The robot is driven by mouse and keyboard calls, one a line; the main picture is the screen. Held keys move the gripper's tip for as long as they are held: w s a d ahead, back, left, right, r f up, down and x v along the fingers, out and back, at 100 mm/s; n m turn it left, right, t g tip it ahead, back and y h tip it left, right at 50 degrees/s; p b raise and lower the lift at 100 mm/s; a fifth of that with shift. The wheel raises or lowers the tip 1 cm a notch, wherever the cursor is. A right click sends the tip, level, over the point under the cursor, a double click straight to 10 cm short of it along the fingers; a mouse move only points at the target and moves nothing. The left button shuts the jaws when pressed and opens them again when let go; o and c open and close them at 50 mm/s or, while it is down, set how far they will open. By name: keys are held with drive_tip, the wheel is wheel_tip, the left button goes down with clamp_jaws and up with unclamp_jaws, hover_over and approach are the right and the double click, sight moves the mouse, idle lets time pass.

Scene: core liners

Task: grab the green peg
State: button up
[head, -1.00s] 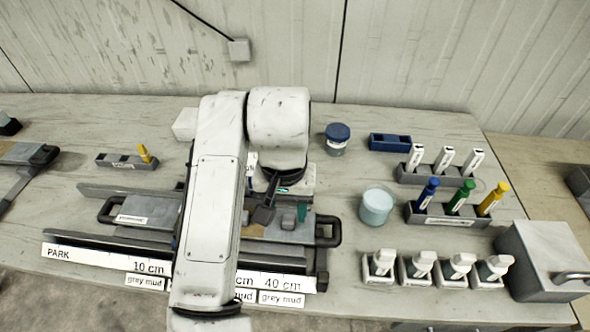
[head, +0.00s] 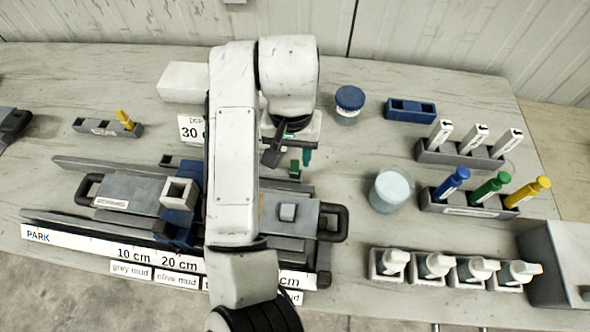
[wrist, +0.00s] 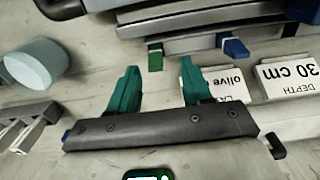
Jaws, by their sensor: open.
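A small green peg (wrist: 155,55) stands at the near edge of the grey rails in the wrist view, upper middle. In the head view it is a small green block (head: 295,169) at the back rail, just right of my arm. My gripper (wrist: 158,78) is open, with two teal fingers apart and nothing between them. In the wrist view the peg shows beyond the fingertips, between their directions and apart from them. In the head view one teal fingertip shows just above the peg; my arm hides the rest.
A round pale-lidded tub (head: 391,190) stands to the right. A rack (head: 470,206) holds blue, green and yellow markers further right.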

sight(295, 166)
drive_tip(key=shift+d+f, duration=0.15)
drive_tip(key=shift+f, duration=1.2)
drive_tip(key=shift+d+f, duration=0.1)
drive_tip(key=shift+f, duration=1.2)
drive_tip(key=shift+c, duration=0.4)
clamp_jaws()
